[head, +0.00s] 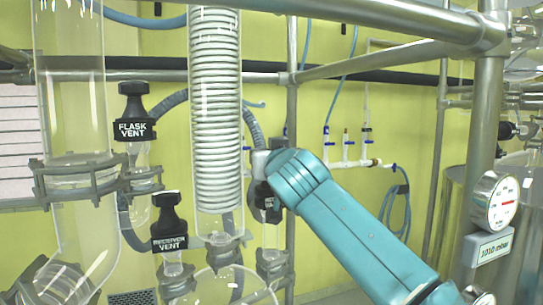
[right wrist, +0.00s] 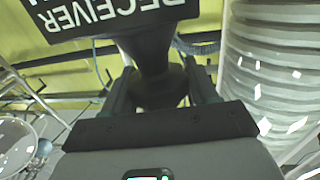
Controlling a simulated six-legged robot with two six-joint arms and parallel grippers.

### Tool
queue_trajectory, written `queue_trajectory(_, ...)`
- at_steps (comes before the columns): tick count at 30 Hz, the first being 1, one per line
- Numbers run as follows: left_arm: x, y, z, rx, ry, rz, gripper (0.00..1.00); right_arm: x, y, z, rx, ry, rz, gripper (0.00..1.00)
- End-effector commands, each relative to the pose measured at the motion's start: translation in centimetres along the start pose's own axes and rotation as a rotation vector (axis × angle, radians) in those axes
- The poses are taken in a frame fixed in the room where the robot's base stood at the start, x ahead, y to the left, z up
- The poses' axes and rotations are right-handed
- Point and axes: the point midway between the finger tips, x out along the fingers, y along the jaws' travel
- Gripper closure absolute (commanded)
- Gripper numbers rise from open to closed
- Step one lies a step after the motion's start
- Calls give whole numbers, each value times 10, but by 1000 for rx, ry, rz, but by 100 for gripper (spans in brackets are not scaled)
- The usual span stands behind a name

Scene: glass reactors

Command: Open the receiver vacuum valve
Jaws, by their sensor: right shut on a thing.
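The receiver vacuum valve has a black knob with a black tag; in the right wrist view the knob (right wrist: 155,75) stands between the two fingers, and the tag (right wrist: 110,15) reads RECEIVER upside down, its other line cut off. My right gripper (right wrist: 160,92) is shut on the knob. In the head view this valve's dark knob (head: 270,209) shows only in part behind my teal right arm, just right of the coil condenser. Its tag cannot be read there. My left gripper is in neither view.
The coil condenser (head: 215,110) stands close left of the held valve. The receiver vent (head: 169,225) and flask vent (head: 135,115) knobs are further left. A gauge (head: 495,201) above a 1010 mbar display (head: 494,248) is at the right. Steel frame bars cross above.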

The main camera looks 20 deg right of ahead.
Motion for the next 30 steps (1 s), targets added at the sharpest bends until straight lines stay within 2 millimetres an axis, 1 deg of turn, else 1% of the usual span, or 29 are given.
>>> queue_trajectory(1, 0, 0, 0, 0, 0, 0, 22, 2, 1, 4, -1, -8, -23, 73)
queue_trajectory(6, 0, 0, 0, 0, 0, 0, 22, 1, -1, 4, -1, -4, -79, 73)
queue_trajectory(17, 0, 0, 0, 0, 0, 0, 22, 1, -2, 4, -1, -3, -89, 73)
queue_trajectory(18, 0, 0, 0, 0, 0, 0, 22, 1, -2, 4, -1, -3, -89, 37)
queue_trajectory(26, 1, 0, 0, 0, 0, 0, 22, 0, -2, 2, 0, 1, -89, 37)
queue_trajectory(29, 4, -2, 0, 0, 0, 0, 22, -6, -2, 2, 0, 2, -90, 37)
queue_trajectory(30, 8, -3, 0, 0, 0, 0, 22, -11, -1, 3, 0, 2, -90, 37)
